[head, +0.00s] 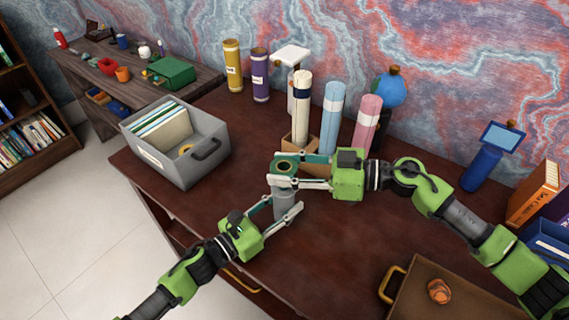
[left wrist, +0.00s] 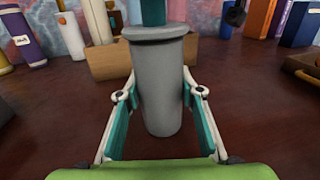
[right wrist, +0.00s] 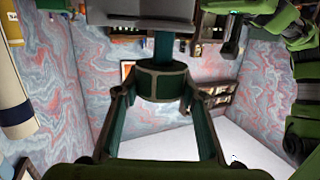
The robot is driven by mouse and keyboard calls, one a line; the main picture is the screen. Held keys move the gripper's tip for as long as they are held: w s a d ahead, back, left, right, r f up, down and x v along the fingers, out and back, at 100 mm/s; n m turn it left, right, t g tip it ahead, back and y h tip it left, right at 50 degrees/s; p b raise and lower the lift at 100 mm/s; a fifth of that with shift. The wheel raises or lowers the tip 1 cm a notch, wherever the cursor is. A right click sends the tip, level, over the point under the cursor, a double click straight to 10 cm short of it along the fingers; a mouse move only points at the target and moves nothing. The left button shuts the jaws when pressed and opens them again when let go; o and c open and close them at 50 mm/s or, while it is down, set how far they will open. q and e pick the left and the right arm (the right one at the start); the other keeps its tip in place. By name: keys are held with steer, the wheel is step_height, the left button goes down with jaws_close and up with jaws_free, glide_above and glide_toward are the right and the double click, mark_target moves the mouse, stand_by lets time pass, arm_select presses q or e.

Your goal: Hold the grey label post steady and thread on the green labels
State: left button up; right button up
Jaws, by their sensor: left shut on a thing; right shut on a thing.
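The grey label post (head: 283,203) stands upright on the desk, held between the fingers of my left gripper (head: 279,214). In the left wrist view, the post (left wrist: 160,85) has a flanged top, with a narrower green part (left wrist: 153,12) rising from it. My right gripper (head: 300,171) is shut on a dark green ring-shaped label (head: 286,164) directly above the post. I cannot tell whether the stem is inside the ring.
A grey bin of files (head: 207,149) stands left on the desk (head: 240,112). A brown tray (head: 450,285) lies front right. The desk between the post and tray is clear.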

steer(key=shift+f, duration=1.05)
steer(key=o, duration=1.2)
steer(key=shift+f, duration=0.1)
steer(key=v, duration=1.2)
steer(key=shift+s, duration=0.1)
arm_select(q)
steer(key=o, duration=1.2)
